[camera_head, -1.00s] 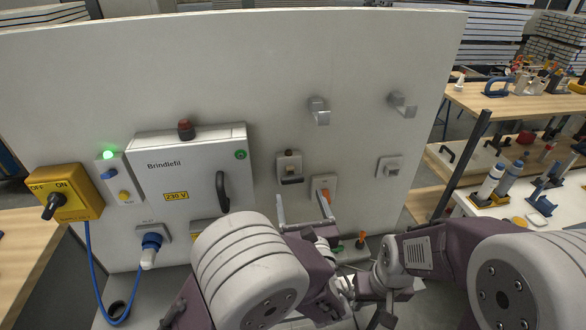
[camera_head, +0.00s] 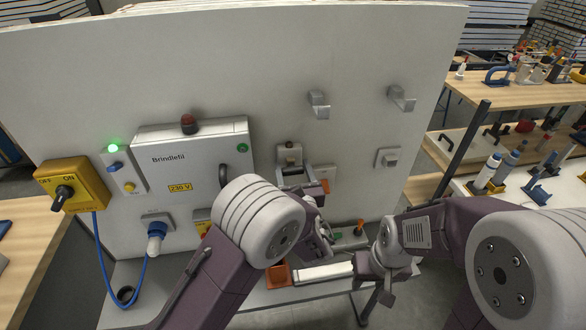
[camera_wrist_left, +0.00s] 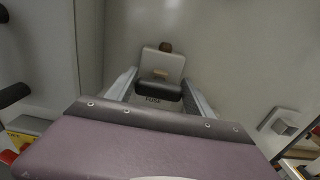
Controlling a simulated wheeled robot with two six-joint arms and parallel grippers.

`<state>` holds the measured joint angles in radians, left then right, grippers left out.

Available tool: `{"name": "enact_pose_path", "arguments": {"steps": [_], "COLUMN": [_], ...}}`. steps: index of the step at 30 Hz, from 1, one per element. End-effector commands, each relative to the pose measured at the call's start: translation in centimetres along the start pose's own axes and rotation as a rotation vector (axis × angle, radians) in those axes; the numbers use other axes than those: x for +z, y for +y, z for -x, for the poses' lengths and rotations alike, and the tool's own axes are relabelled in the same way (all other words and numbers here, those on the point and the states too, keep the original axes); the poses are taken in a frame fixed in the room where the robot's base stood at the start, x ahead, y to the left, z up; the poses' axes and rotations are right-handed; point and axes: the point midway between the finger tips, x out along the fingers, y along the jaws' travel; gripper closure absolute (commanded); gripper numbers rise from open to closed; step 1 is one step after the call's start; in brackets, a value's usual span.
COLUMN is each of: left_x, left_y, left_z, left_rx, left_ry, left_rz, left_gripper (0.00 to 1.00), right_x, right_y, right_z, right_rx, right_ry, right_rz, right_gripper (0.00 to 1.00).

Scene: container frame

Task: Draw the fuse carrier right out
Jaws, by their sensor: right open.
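The fuse carrier (camera_wrist_left: 158,89) is a black block with a tan strip above it, in a grey holder on the white panel, over a FUSE label. In the head view the fuse holder (camera_head: 289,153) shows above my left gripper (camera_head: 295,178), which partly hides it. My left gripper is open; in the left wrist view its two fingers (camera_wrist_left: 160,95) stand left and right of the carrier, with gaps visible. I cannot tell how deep they reach. My right gripper (camera_head: 376,296) is low at the right, away from the panel, open and empty.
The Brindlefil box (camera_head: 180,165) with a black handle is left of the holder. An orange-marked fitting (camera_head: 324,184) sits close on the right, partly hidden. Hooks (camera_head: 318,104) stick out above. An orange tray (camera_head: 278,276) and a white bar (camera_head: 324,272) are on the ledge below.

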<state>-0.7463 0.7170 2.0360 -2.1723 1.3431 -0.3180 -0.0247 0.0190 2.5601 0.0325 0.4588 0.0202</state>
Motion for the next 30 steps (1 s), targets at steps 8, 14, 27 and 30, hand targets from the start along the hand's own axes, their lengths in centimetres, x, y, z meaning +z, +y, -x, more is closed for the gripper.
{"name": "enact_pose_path", "arguments": {"steps": [8, 14, 27, 30], "left_x": [0.0, -0.4, -0.1, 0.0], "left_y": [0.0, -0.1, 0.0, 0.0], "left_z": [0.0, 1.5, 1.9, 1.9], "left_rx": [-0.001, -0.003, -0.001, -0.001], "left_ry": [0.000, -0.001, 0.002, 0.002], "left_rz": [0.000, 0.002, 0.000, 0.000], "left_gripper": [1.00, 1.00, 0.20, 0.20], "right_x": [0.0, 0.1, 0.1, 0.1], "right_y": [0.0, 0.0, 0.0, 0.0], "right_z": [0.0, -1.5, -1.3, -1.3], "right_rx": [0.000, 0.000, 0.000, 0.000], "right_ry": [0.000, 0.000, 0.000, 0.000], "right_rz": [0.000, 0.000, 0.000, 0.000], "right_gripper": [0.58, 0.58, 0.58, 0.58]}}
